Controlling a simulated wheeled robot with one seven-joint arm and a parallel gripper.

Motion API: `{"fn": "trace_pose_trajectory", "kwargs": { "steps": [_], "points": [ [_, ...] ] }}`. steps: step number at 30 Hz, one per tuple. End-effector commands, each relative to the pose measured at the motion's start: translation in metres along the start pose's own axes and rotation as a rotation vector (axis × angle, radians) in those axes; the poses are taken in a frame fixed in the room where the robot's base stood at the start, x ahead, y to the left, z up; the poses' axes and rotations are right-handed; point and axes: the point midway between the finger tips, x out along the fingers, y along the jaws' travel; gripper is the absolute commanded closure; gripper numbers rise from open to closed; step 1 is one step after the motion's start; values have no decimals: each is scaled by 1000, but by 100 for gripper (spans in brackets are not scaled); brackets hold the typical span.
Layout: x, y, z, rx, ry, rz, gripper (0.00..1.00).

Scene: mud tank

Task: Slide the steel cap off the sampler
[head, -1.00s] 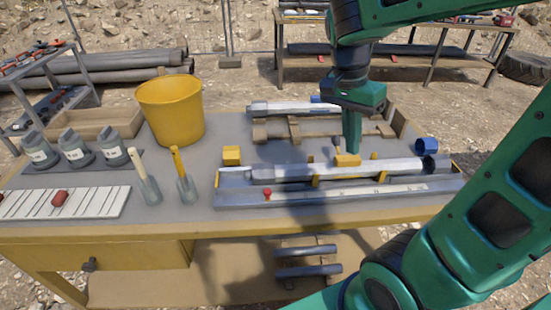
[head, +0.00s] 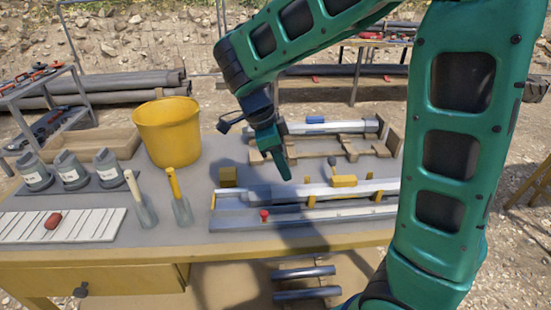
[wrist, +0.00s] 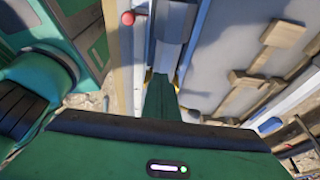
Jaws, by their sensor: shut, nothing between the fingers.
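The sampler (head: 318,191) is a long pale grey tube lying across a trough with yellow supports on the table; it also shows at the top of the wrist view (wrist: 174,28). I cannot clearly make out which part is the steel cap. My gripper (head: 285,174) is shut and empty, pointing down just above and behind the sampler's left end. I cannot tell whether it touches the tube. The wrist view shows the shut fingers (wrist: 161,85) close to the tube.
A second tube on a wooden cradle (head: 340,152) lies behind. Further left are trowels (head: 178,200), a yellow bucket (head: 168,135) and several grey jars (head: 72,170).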

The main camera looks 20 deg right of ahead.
Motion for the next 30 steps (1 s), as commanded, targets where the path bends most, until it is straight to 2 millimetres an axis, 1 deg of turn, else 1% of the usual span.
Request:
{"fn": "trace_pose_trajectory", "kwargs": {
  "steps": [1,6,9,15,19,28,30],
  "points": [
    [11,1,-1,-1,3,5,100],
    [42,1,-1,-1,1,4,100],
    [34,0,16,-4,-1,0,100],
    [27,0,33,-2,-1,0,100],
    [26,0,37,-1,-1,1,100],
    [25,0,38,-1,-1,1,100],
    [24,0,42,-2,0,1,100]
  ]
}}
